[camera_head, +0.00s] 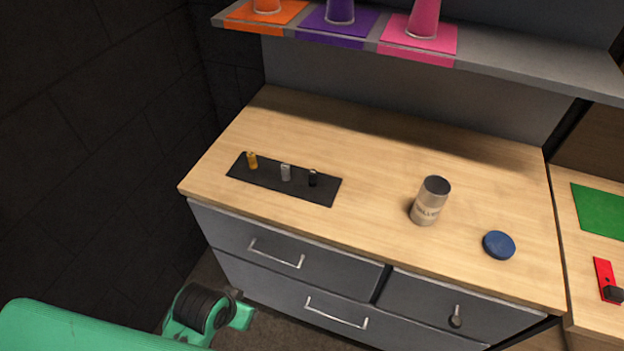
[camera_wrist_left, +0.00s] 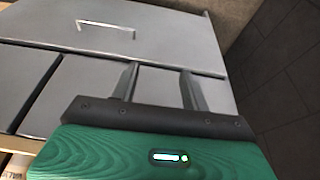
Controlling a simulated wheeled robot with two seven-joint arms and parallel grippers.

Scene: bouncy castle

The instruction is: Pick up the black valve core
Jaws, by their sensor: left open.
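The black valve core (camera_head: 312,178) stands upright on a dark mat (camera_head: 262,183) on the wooden counter. It is at the right of a row, with a silver core (camera_head: 286,172) and a gold core (camera_head: 252,160) to its left. My left gripper (camera_wrist_left: 158,70) shows in the left wrist view, open and empty, with grey drawer fronts beyond its fingers. It is away from the cores, and no core shows in that view. In the head view, part of my green arm is at the lower left. My right gripper is not in view.
A metal can (camera_head: 430,201) and a blue round lid (camera_head: 498,245) are on the counter to the right. A shelf (camera_head: 500,68) with coloured cones overhangs the back. Drawers with handles (camera_head: 277,253) are below the counter. The counter between mat and can is clear.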

